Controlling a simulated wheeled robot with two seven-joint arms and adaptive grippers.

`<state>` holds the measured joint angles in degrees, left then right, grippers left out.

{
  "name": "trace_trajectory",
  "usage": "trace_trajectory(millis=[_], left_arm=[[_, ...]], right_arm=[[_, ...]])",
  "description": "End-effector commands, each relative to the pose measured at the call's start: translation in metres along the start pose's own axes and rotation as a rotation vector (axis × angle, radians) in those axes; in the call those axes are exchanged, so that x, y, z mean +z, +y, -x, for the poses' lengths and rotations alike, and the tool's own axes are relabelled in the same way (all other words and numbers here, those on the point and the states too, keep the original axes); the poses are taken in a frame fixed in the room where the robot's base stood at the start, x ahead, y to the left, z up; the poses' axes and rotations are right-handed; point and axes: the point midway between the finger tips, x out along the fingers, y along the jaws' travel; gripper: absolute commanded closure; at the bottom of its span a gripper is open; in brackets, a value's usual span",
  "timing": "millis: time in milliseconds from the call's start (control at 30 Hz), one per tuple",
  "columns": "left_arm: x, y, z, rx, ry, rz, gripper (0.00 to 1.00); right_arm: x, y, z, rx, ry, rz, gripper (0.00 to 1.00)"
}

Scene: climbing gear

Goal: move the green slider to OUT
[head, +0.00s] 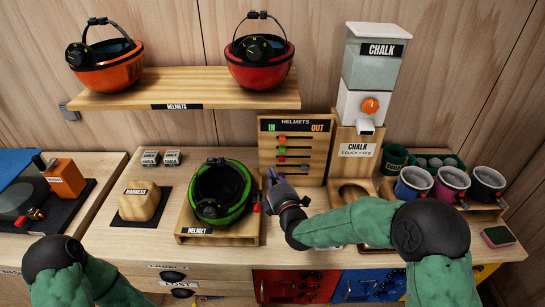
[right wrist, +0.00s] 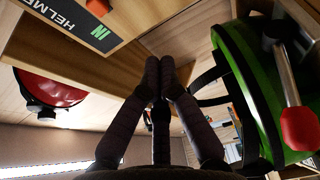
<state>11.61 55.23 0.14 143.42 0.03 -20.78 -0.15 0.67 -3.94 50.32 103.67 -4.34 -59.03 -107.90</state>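The HELMETS board (head: 318,165) stands upright at the back of the bench, with IN at its left and OUT at its right. The green slider (head: 281,150) sits toward the IN side, between an orange slider above and a red one below. My right gripper (head: 270,177) is low in front of the board's lower left corner, below the green slider and apart from it. In the right wrist view its fingers (right wrist: 160,68) are together with nothing between them. That view shows the IN label (right wrist: 101,32) but not the green slider. Only my left arm shows; its gripper is out of frame.
A green helmet (head: 247,187) on a wooden stand is close left of my right gripper. The chalk dispenser (head: 372,70) stands right of the board. A shelf (head: 220,90) with two helmets is above left. Cups (head: 450,183) stand at the right.

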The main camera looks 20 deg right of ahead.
Motion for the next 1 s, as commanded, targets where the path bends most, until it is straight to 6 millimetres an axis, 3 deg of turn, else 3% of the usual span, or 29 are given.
trace_trajectory(millis=[467,1000], left_arm=[[0.0,0.0,-0.001,0.0,0.0,0.0,0.6],[0.0,-0.004,-0.01,0.0,0.0,0.0,0.6]], right_arm=[[0.0,0.001,-0.01,0.001,0.0,0.0,1.0],[-0.001,-0.001,-0.093,0.0,0.001,-0.001,1.0]])
